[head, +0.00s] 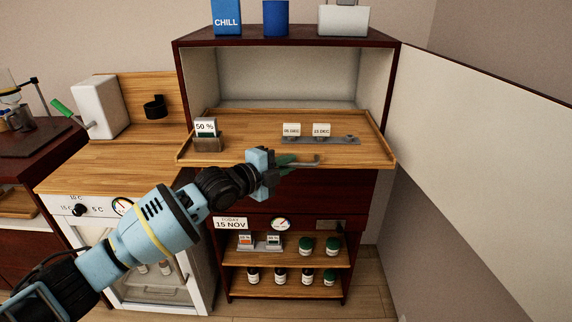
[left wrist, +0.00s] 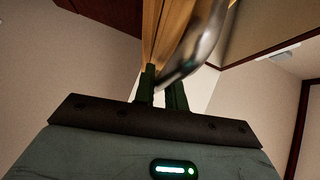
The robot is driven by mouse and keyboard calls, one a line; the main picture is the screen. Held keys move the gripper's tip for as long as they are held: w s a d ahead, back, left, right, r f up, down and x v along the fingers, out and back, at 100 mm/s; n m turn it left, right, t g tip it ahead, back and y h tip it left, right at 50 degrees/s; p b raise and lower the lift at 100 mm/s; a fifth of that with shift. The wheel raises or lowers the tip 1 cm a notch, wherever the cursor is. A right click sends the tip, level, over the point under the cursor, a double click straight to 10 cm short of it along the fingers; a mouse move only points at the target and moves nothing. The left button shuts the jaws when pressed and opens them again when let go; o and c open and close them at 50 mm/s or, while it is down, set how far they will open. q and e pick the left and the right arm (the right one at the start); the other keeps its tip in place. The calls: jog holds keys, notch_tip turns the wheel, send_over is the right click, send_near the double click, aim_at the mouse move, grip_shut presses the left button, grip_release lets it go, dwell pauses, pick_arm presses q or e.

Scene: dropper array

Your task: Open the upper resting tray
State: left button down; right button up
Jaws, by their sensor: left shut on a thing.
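The upper resting tray (head: 250,149) is a wooden board with low raised rims in the dark red cabinet. Its front edge stands out in front of the cabinet's side walls. A grey metal handle (head: 312,162) is at its front edge, and the handle also shows as a curved, shiny bar in the left wrist view (left wrist: 197,45). My left gripper (head: 284,161) is shut on the handle, its dark green fingers (left wrist: 162,88) at the bar. The exact contact is partly hidden. My right gripper is not in view.
On the tray stand a "50 %" card holder (head: 206,133) and a grey rack (head: 335,140) with two dated cards. Lower shelves (head: 285,258) hold several bottles and jars. A pale wall or panel (head: 470,140) stands at the right. A wooden counter (head: 115,160) is at the left.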

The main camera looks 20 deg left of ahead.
pick_arm(q)
jog(key=c, duration=1.5)
grip_release()
jog(key=shift+o, duration=0.2)
jog(key=v, duration=0.8)
jog(key=shift+d, duration=0.1)
